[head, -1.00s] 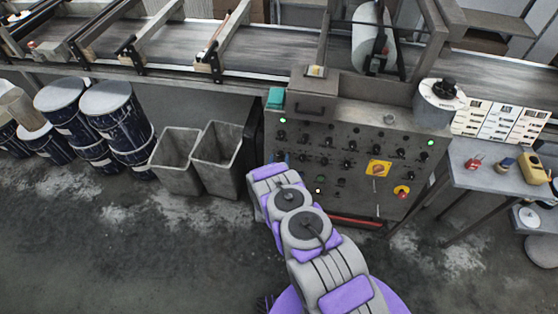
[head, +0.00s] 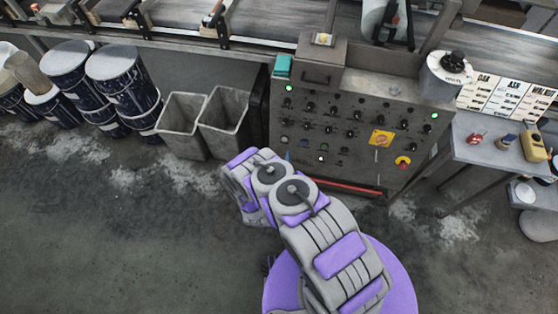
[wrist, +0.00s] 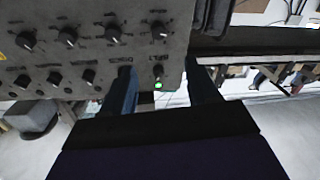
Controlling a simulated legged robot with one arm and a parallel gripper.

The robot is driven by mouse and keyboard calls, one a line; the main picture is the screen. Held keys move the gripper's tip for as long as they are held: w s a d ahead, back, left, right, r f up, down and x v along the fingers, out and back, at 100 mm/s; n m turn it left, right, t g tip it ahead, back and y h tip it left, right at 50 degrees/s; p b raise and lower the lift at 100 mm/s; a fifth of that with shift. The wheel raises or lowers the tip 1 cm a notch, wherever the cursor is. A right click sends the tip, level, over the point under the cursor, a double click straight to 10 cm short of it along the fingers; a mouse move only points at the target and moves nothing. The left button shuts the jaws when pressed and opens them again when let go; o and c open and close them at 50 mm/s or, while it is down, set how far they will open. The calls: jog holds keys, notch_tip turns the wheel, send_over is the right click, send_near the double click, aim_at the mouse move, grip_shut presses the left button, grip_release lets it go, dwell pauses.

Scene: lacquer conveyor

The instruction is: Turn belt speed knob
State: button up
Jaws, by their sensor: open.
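The grey control panel (head: 335,135) stands beneath the conveyor in the head view, with rows of small black knobs (head: 331,128). A knob (wrist: 157,69) and a lit green lamp (wrist: 158,85) show between the fingers. Contact cannot be told.
Two grey bins (head: 183,125) and several blue drums (head: 125,80) stand left of the panel. A side table (head: 490,150) with small items is at right.

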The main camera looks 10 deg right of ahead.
jog(key=shift+v, duration=1.05)
